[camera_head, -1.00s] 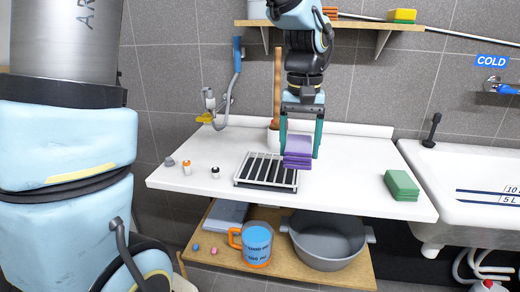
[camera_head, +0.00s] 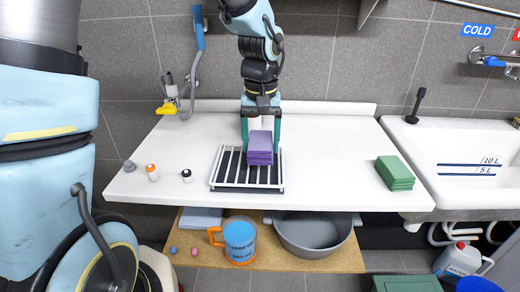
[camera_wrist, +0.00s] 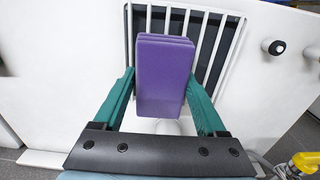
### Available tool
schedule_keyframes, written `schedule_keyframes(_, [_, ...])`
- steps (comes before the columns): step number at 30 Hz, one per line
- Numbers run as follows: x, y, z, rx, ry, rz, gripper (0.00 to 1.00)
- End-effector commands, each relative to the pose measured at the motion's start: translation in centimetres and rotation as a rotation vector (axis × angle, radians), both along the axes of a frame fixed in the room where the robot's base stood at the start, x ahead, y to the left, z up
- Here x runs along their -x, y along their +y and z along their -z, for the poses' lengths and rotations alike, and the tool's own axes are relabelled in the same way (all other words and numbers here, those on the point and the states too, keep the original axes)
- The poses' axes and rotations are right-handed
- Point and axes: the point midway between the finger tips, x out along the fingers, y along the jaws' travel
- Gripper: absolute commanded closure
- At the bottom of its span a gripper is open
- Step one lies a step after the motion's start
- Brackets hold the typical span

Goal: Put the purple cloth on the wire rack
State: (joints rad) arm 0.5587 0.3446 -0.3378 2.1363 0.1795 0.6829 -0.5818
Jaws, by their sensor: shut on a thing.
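The purple cloth (camera_head: 260,147) is a folded, layered block between the fingers of my gripper (camera_head: 260,140). In the wrist view the cloth (camera_wrist: 163,75) sits between the two green fingers of my gripper (camera_wrist: 162,95), which is shut on it. The wire rack (camera_head: 232,182) is a white frame with bars over a dark base on the white counter. The cloth is over the right and back part of the rack in the head view. In the wrist view the rack bars (camera_wrist: 222,42) show behind the cloth. I cannot tell whether the cloth touches the bars.
A folded green cloth (camera_head: 394,172) lies at the counter's right, beside the sink (camera_head: 470,150). Several small items, including an orange-topped one (camera_head: 151,172) and a black-topped one (camera_head: 187,175), stand left of the rack. A jug (camera_head: 239,240) and grey basin (camera_head: 312,236) are on the shelf below.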

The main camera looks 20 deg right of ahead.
Motion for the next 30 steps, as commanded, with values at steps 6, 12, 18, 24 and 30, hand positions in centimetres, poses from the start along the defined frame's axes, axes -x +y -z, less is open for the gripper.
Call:
schedule_keyframes(6, [0.1, 0.1, 2.7, -0.003, 0.003, 0.001, 0.78])
schedule_keyframes(12, [0.0, 0.0, 2.8, 0.000, 0.001, 0.000, 0.78])
schedule_keyframes(18, [0.0, 0.0, 2.9, 0.000, 0.001, 0.000, 0.17])
schedule_keyframes(24, [0.0, 0.0, 2.9, 0.000, 0.001, 0.000, 0.00])
schedule_keyframes(30, [0.0, 0.0, 2.8, 0.000, 0.001, 0.000, 0.00])
